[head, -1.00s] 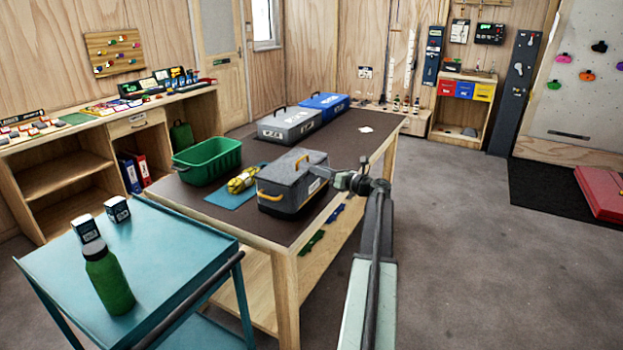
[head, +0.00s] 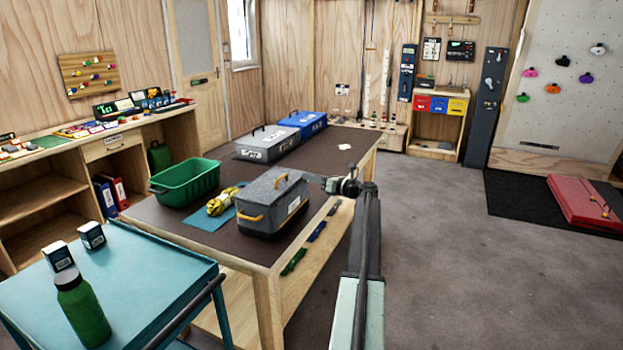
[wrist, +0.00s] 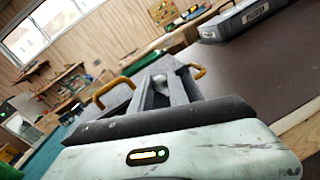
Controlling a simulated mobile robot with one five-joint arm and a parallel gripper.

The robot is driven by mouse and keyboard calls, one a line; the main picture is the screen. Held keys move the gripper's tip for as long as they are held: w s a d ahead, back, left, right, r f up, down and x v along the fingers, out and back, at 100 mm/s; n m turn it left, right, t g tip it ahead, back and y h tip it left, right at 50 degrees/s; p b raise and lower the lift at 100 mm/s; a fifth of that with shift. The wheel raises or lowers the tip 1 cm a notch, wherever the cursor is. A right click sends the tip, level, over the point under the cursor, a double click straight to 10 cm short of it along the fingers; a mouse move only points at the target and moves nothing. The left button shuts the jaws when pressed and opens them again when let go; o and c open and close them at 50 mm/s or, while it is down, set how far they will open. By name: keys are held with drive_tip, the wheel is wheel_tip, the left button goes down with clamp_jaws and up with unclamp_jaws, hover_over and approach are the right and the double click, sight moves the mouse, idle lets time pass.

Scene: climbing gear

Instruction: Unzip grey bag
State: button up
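A grey bag (head: 273,210) with a darker base and yellow-orange handles stands on the dark-topped table, near its right edge. Its top looks closed; I cannot make out a zip pull. A second, lighter grey bag (head: 268,143) with a dark handle lies farther back, beside a blue bag (head: 302,123). My gripper (head: 330,185) is just right of the near grey bag and looks apart from it. In the wrist view my gripper (wrist: 165,80) points toward the near bag, and its fingers show a gap with nothing held. They partly hide the bag, whose yellow handles (wrist: 112,92) show on both sides.
A green bin (head: 185,183) and a yellow bundle on a blue mat (head: 222,203) stand left of the near bag. A teal cart (head: 140,280) with a green bottle (head: 82,308) is at front left. The floor (head: 440,250) right of the table is clear.

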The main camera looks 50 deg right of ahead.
drive_tip(key=shift+o, duration=1.4)
drive_tip(key=shift+s, duration=0.1)
drive_tip(key=s, duration=0.7)
drive_tip(key=shift+s+d, duration=0.3)
drive_tip(key=shift+d, duration=0.05)
